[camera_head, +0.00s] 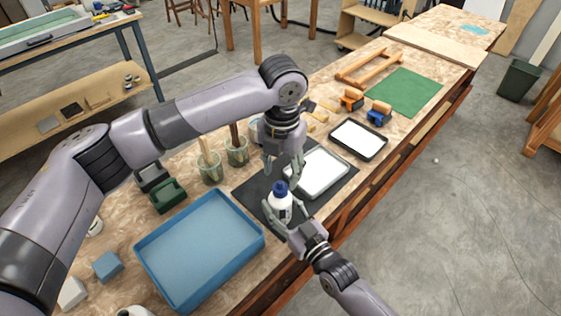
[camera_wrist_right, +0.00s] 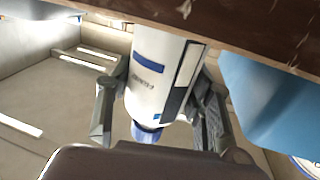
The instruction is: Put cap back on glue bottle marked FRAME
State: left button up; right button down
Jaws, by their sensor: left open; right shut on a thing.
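A white glue bottle (camera_head: 280,206) stands upright at the front of the dark mat, with a blue cap (camera_head: 280,187) at its top. My right gripper (camera_head: 280,212) is shut on the bottle's body. In the right wrist view the bottle (camera_wrist_right: 160,80) appears upside down between the two fingers, with a blue band and small dark print too blurred to read surely. The blue cap (camera_wrist_right: 147,133) shows at its lower end there; how firmly it is seated cannot be told. My left gripper (camera_head: 282,172) is open just above the cap, fingers pointing down.
A white-filled tray (camera_head: 318,174) lies beside the bottle on the dark mat (camera_head: 254,196). A blue tray (camera_head: 158,272) is to the left. Jars with brushes (camera_head: 237,152), a black-rimmed tray (camera_head: 358,140) and a green mat (camera_head: 404,92) are farther back. The bench edge runs close by.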

pick_arm(q)
jog(key=n, duration=0.4)
jog(key=shift+r, duration=0.15)
jog(key=n, duration=0.4)
jog(key=shift+r, duration=0.2)
jog(key=n, duration=0.3)
jog(key=shift+r+n, duration=0.15)
jog(key=shift+n, duration=0.25)
jog(key=n, duration=0.3)
jog(key=shift+a+r+n, duration=0.1)
jog(key=shift+r+n, duration=0.05)
jog(key=shift+n, duration=0.15)
jog(key=n, duration=0.4)
jog(key=shift+s+r, duration=0.1)
jog(key=shift+r, duration=0.1)
jog(key=n, duration=0.3)
jog(key=shift+r+n, duration=0.15)
jog(key=shift+n, duration=0.25)
jog(key=n, duration=0.5)
jog(key=shift+r, duration=0.25)
jog(key=n, duration=0.4)
jog(key=shift+r, duration=0.15)
